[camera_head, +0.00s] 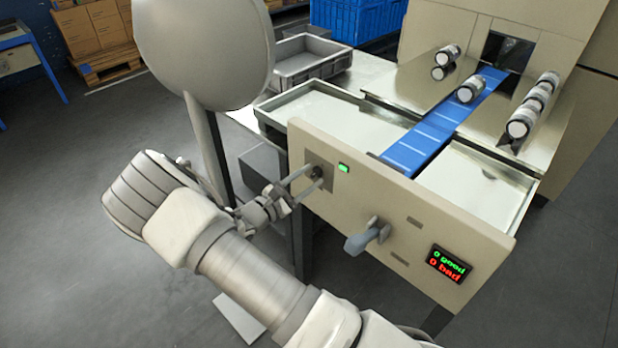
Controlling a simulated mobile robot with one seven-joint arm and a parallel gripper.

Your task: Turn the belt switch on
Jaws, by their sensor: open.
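A beige front panel (335,205) stands at the front of the machine. A small dark knob-like switch (317,171) sits on a grey plate near the panel's left end, with a lit green lamp (343,168) to its right. A grey lever handle (366,237) sticks out lower at the panel's middle; I cannot tell from labels which one is the belt switch. My gripper (312,178) is open, its two fingers pointing at the grey plate, apparently on either side of the dark knob. Contact cannot be made out. The blue belt (430,134) runs back from the panel into the machine.
A display (449,264) reads 0 good, 0 bad. Several rolls lie on the metal deck, with one roll (470,89) on the belt. A grey crate (308,60) stands behind the metal tray.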

